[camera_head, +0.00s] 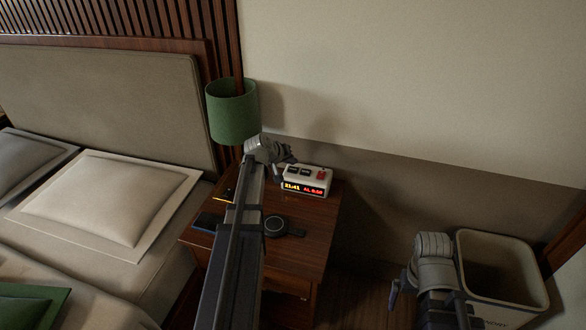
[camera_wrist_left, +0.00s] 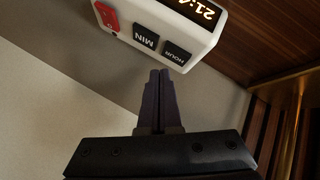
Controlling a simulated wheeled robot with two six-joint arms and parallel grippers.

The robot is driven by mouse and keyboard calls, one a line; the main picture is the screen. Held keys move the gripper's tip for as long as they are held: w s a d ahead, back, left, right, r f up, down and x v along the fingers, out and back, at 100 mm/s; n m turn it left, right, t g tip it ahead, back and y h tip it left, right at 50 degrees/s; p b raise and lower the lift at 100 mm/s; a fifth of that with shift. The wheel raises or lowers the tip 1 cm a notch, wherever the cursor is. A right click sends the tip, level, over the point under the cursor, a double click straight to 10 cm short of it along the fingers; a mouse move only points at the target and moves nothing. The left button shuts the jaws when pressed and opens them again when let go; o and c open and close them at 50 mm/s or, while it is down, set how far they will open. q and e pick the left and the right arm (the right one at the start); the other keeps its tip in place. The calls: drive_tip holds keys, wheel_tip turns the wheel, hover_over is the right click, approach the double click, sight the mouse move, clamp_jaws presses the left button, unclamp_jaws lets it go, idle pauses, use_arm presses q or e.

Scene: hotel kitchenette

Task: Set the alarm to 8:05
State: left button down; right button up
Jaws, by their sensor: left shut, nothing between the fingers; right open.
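The alarm clock (camera_head: 307,181) is a white box on the nightstand, with two dark buttons and a red one on top. Its front shows 21:41 in yellow and a red alarm reading that looks like AL 0:50. In the left wrist view the clock (camera_wrist_left: 203,38) is at the top, with the HOUR button (camera_wrist_left: 176,54), the MIN button (camera_wrist_left: 146,39) and the red button (camera_wrist_left: 107,16). My left gripper (camera_head: 290,158) is shut and empty, behind and left of the clock; its fingertips (camera_wrist_left: 159,74) appear close to the HOUR button. My right gripper (camera_head: 394,297) is open, low at right.
The nightstand (camera_head: 300,252) also holds a round dark charger (camera_head: 276,225) and a phone (camera_head: 207,222). A green lamp (camera_head: 232,112) stands behind my left arm. The bed is at left, and a bin (camera_head: 502,232) is at right. The wall is close behind the clock.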

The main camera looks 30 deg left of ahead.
use_arm(q)
drive_tip(key=shift+r+p, duration=2)
drive_tip(key=shift+r, duration=0.25)
drive_tip(key=shift+f, duration=0.1)
idle(0.6)
wheel_tip(320, 180, up, 4)
drive_tip(key=p, duration=0.4)
hover_over(304, 174)
drive_tip(key=shift+w+f, duration=0.1)
drive_tip(key=shift+b, duration=0.3)
wheel_tip(304, 174, down, 9)
drive_tip(key=b, duration=0.8)
drive_tip(key=shift+b, duration=0.35)
